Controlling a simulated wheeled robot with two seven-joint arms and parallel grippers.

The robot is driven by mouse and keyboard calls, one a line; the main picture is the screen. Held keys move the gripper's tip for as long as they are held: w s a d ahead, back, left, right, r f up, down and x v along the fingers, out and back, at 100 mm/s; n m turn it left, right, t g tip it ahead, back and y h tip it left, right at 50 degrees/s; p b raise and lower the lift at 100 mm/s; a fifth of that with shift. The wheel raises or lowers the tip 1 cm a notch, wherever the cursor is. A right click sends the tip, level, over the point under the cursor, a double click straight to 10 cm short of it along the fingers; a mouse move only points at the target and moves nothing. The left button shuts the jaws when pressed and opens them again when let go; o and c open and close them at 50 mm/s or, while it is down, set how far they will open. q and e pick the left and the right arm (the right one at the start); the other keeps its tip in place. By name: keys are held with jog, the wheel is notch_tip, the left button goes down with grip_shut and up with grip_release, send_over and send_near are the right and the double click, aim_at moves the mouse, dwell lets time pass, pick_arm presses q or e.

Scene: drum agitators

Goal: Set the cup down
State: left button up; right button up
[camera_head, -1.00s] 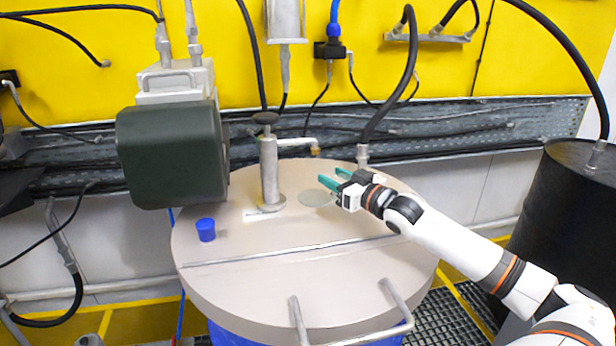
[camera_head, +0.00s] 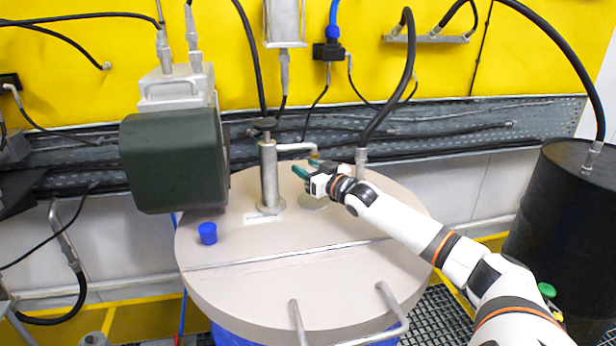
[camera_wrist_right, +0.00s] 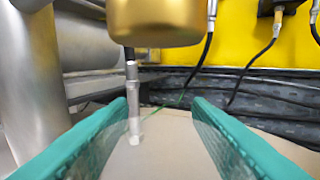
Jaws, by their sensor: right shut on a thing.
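My right gripper (camera_head: 305,170) reaches over the round beige drum lid (camera_head: 300,262), beside the outlet of the metal tap. In the right wrist view its green fingers (camera_wrist_right: 160,135) stand apart, shut on a clear cup (camera_wrist_right: 172,130). The cup is see-through; only faint edges and a thin green line show between the fingers, so its base and contents cannot be made out. The brass outlet (camera_wrist_right: 157,22) is just above and beyond the fingers. A pale disc (camera_head: 314,204) lies on the lid below the gripper, partly hidden. My left gripper is not in view.
A blue cap-like piece (camera_head: 208,233) sits on the lid at left. The tap column (camera_head: 268,175) rises close left of the gripper. A dark motor housing (camera_head: 172,160) overhangs the lid's left edge. The lid's front is clear up to its metal handle (camera_head: 390,305).

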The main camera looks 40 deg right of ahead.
notch_tip(320, 180, down, 3)
jog(key=shift+r+p, duration=0.1)
jog(key=shift+p, duration=0.3)
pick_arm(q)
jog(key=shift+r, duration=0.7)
pick_arm(e)
jog(key=shift+s, duration=0.1)
jog(key=shift+f, duration=0.25)
jog(key=o, duration=1)
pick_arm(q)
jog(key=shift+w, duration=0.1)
pick_arm(e)
jog(key=shift+s+a+f+b, duration=0.1)
jog(key=shift+s+b, duration=0.2)
jog(key=shift+s, duration=0.25)
jog(key=s+b, duration=0.1)
jog(key=s, duration=0.8)
jog(key=shift+a+b, duration=0.1)
jog(key=shift+b, duration=0.25)
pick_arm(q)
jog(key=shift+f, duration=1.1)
pick_arm(e)
jog(key=shift+s+r, duration=0.2)
jog(key=shift+s, duration=0.75)
